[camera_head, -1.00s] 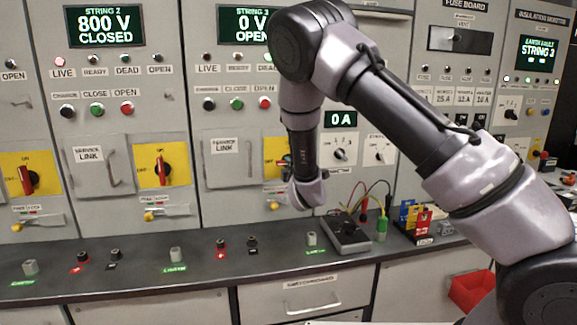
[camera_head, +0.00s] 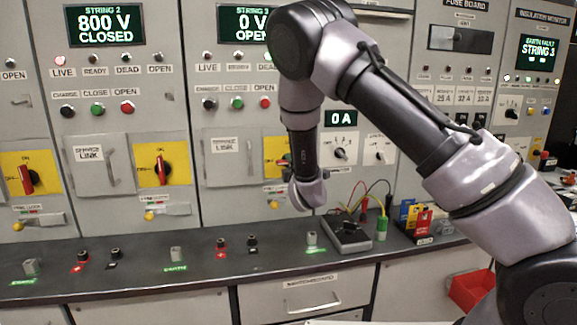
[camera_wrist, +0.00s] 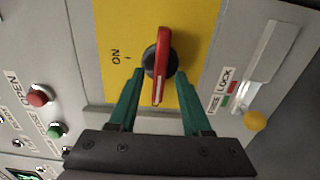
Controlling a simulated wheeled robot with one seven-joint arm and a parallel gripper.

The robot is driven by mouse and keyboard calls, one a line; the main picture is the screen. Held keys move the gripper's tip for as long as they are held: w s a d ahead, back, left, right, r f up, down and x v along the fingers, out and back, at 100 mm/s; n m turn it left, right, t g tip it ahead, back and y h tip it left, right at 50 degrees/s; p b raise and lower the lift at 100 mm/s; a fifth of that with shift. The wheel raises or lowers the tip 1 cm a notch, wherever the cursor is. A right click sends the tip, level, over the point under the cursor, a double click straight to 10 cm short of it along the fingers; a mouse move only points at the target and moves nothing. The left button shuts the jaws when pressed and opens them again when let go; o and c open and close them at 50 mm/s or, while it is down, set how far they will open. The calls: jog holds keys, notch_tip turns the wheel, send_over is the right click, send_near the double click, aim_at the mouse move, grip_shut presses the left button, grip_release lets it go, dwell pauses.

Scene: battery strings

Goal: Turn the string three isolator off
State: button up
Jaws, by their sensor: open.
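The string three isolator is a red handle (camera_wrist: 163,45) on a dark round hub against a yellow plate (camera_wrist: 195,25) in the wrist view. The handle lies at right angles to the direction of the ON mark, its pale-marked end towards my gripper. My gripper (camera_wrist: 160,85) is open, one green finger on each side of that end; I cannot tell whether either touches it. In the head view my wrist hides most of the isolator, leaving part of its yellow plate (camera_head: 273,150). The display above (camera_head: 246,25) reads 0 V OPEN.
A yellow-ended fuse lock (camera_wrist: 254,121) and red and green push buttons (camera_wrist: 40,96) flank the isolator plate. The string two isolator (camera_head: 160,170) is to the left. A test meter with leads (camera_head: 345,232) sits on the bench below my wrist.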

jog(key=v, duration=1)
jog(key=shift+s+r, duration=0.1)
jog(key=d+r+m+g+h, duration=0.2)
jog(key=d+r+m+g, duration=0.1)
jog(key=d+r+m, duration=0.4)
jog(key=d+r+m+g+h, duration=0.1)
jog(key=d+r+m+g, duration=0.25)
jog(key=d+m, duration=0.6)
jog(key=s+d+r+m+g, duration=0.1)
jog(key=s+d+r+m, duration=0.2)
jog(key=s, duration=0.5)
jog(key=s+d+r+m+g, duration=0.1)
jog(key=s+d+r+m, duration=0.2)
jog(key=s, duration=0.6)
jog(key=s+d+r+m+g, duration=0.2)
jog(key=s+d+r+m, duration=0.1)
jog(key=s, duration=0.6)
jog(key=shift+d+r, duration=0.85)
jog(key=shift+d, duration=0.3)
jog(key=shift+s, duration=0.1)
